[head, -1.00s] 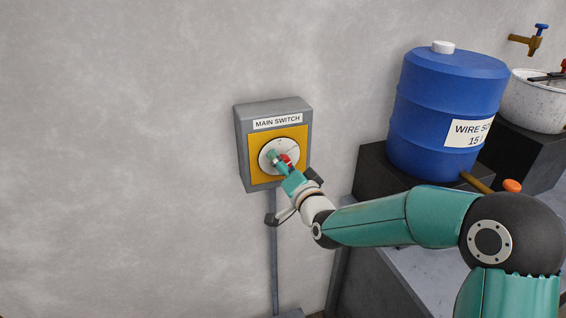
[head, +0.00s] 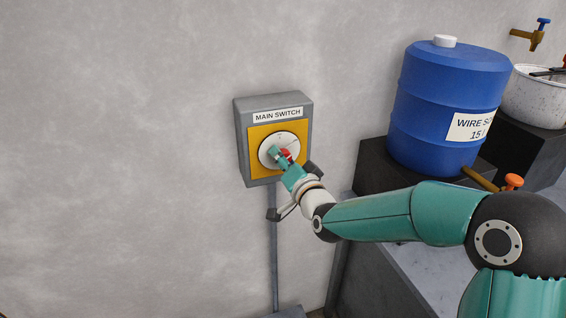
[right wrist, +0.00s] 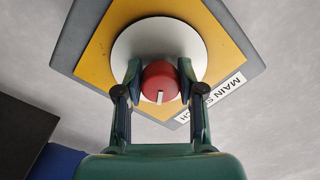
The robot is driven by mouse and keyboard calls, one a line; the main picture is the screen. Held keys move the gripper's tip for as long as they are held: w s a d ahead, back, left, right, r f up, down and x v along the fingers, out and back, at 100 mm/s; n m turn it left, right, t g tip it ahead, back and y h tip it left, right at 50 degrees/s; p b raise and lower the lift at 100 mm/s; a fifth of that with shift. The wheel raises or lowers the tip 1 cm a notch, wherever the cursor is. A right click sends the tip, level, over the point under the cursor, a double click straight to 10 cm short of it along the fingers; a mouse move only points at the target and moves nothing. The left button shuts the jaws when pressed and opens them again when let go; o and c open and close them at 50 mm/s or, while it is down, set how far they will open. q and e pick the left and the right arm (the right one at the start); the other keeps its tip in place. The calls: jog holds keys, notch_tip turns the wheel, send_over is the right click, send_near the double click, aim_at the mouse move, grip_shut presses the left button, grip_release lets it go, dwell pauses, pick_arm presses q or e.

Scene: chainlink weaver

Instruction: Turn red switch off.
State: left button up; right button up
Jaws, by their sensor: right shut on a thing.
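The red switch (head: 286,154) is a round knob on a white dial (head: 290,140), set in a yellow plate on a grey wall box (head: 243,133) labelled MAIN SWITCH. In the right wrist view the red knob (right wrist: 160,80) sits between the two fingers and carries a short white mark near its lower edge. My right gripper (head: 283,156) is shut on the knob, with one finger on each side of it. In the head view the gripper partly hides the knob and dial. My left gripper is not in view.
A blue barrel (head: 450,85) with a label and an orange-handled tap (head: 512,182) stands on a dark block at the right. A white speckled pot (head: 535,98) and a brass wall tap (head: 530,37) are beyond it. The wall left of the box is bare.

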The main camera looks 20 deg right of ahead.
jog(key=n+b, duration=0.2)
jog(key=shift+d+f+b, duration=0.1)
jog(key=shift+f+b, duration=0.2)
jog(key=n+b, duration=0.2)
jog(key=shift+n, duration=0.3)
jog(key=n, duration=0.2)
jog(key=shift+r+n+g+b, duration=0.2)
jog(key=shift+n+g+b, duration=0.1)
jog(key=shift+n+h, duration=0.3)
jog(key=shift+n, duration=1.5)
jog(key=o, duration=1.2)
jog(key=shift+c, duration=0.2)
jog(key=shift+s+r, duration=0.1)
